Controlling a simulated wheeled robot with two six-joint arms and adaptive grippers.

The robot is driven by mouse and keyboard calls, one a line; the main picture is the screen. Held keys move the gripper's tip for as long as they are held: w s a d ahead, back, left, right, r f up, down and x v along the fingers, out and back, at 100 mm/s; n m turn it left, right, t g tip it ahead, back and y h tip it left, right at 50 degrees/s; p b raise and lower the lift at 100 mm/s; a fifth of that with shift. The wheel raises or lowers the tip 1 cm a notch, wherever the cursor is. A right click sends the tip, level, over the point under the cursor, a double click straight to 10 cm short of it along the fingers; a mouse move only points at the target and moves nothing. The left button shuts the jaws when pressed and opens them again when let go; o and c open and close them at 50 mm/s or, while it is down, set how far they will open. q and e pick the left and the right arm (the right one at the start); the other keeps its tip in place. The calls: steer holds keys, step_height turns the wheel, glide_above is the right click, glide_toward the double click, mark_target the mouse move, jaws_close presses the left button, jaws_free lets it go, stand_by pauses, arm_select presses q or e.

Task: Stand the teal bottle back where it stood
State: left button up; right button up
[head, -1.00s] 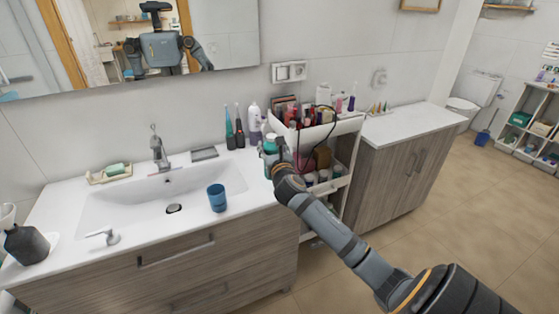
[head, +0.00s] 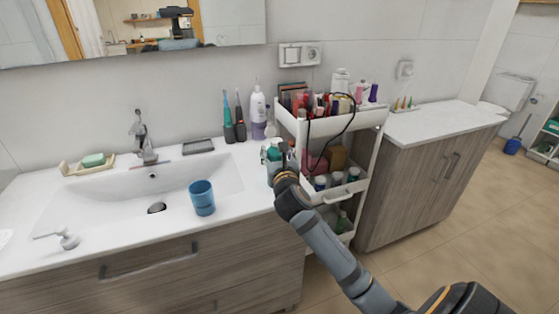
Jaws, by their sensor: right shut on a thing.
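The teal bottle (head: 274,153) is at the right end of the washbasin counter, just left of the white cart. My right gripper (head: 281,166) is at the bottle and shut on it. The gripper's wrist hides part of the bottle and its lower end. I cannot tell whether the base touches the counter. My left gripper is not in view.
The white cart (head: 361,118) holds several cosmetics, with a black cable hanging over its side. Toothbrushes (head: 234,120) and a white bottle (head: 258,113) stand behind. A blue cup (head: 202,198) stands at the basin's front edge. The right-hand countertop (head: 445,122) is mostly clear.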

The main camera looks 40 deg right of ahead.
steer(key=shift+s+a+f, duration=0.1)
steer(key=shift+s, duration=0.05)
steer(key=shift+s+a+r, duration=0.15)
steer(key=shift+a+r, duration=0.05)
steer(key=shift+r, duration=0.05)
steer(key=shift+c, duration=0.2)
steer(key=shift+s+a+r, duration=0.1)
steer(key=o, duration=1.3)
steer(key=shift+f, duration=0.3)
steer(key=shift+o, duration=0.9)
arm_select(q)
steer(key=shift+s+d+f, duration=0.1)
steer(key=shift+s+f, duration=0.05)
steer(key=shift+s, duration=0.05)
arm_select(e)
steer(key=shift+r, duration=0.1)
